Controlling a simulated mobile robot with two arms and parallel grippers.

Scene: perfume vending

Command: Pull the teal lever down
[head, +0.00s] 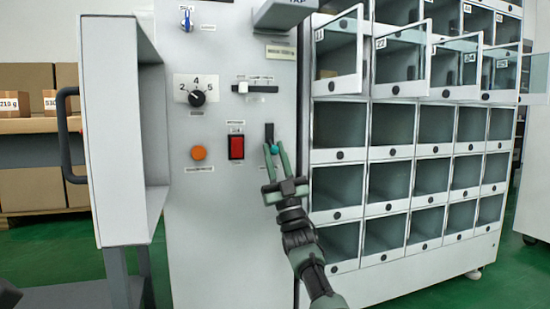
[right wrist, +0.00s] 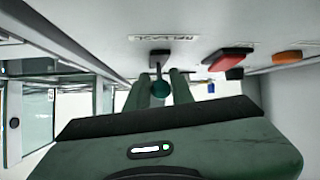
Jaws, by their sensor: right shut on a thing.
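The teal lever (head: 275,149) is on the front of the light grey control panel, with a round teal knob below a black mount (head: 269,132). My right gripper (head: 276,147) has its two green fingers on either side of the knob and is shut on it. In the right wrist view the teal knob (right wrist: 160,89) sits between the fingers, hanging from a dark stem on the panel. The fingers partly hide the lever in the head view. My left gripper does not show.
A red switch (head: 236,147), an orange button (head: 199,153) and a black dial (head: 197,98) lie left of the lever. A white slider (head: 242,88) is above. Right of it stand glass-fronted compartments (head: 338,128), the upper doors (head: 400,60) swung open. An open white panel door (head: 113,130) juts out left.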

